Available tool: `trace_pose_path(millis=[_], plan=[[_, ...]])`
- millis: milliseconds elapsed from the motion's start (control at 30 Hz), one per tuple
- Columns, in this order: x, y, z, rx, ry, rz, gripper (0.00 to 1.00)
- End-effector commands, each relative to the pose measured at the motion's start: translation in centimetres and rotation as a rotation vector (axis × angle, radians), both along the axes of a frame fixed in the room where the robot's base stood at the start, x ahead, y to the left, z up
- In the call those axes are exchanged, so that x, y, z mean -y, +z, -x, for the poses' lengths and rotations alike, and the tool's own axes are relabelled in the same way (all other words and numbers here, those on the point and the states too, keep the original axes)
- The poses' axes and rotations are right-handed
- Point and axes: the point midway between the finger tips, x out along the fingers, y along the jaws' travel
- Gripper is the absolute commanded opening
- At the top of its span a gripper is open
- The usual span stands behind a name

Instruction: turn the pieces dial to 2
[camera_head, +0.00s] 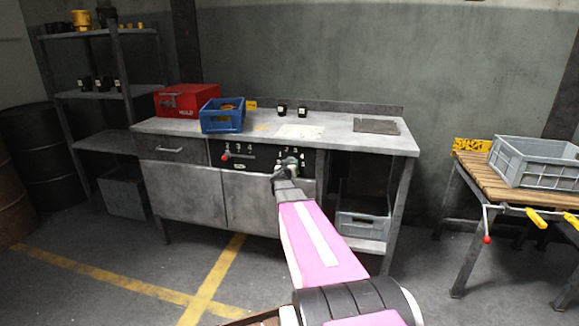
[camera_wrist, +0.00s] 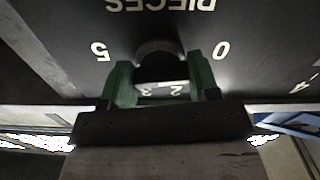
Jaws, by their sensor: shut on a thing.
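The pieces dial is a dark round knob (camera_wrist: 158,48) on a black panel (camera_wrist: 255,40), under the upside-down word PIECES in the wrist view. The digits 5 and 0 show on either side of it, and 2 and 3 show between my fingers. My gripper (camera_wrist: 162,82) has its green fingers on both sides of the knob, shut on it. I cannot tell which digit the dial points at. In the head view my gripper (camera_head: 288,166) is at the right part of the bench's front panel and hides most of the dial.
The metal bench (camera_head: 345,139) carries a red box (camera_head: 185,100), a blue crate (camera_head: 222,118) and small black items. A lever with a red knob (camera_head: 225,156) sits left on the same panel. A wooden table (camera_head: 478,168) with a grey crate (camera_head: 535,162) stands at right.

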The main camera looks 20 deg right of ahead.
Motion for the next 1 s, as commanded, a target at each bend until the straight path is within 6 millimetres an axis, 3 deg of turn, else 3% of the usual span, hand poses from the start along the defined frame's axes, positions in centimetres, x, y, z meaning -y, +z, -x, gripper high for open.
trace_pose_path(millis=[367,1000], plan=[[-0.02,0.0,0.01,0.059,-0.001,-0.088,0.32],[-0.13,0.03,-0.04,0.38,-0.001,-0.561,0.32]])
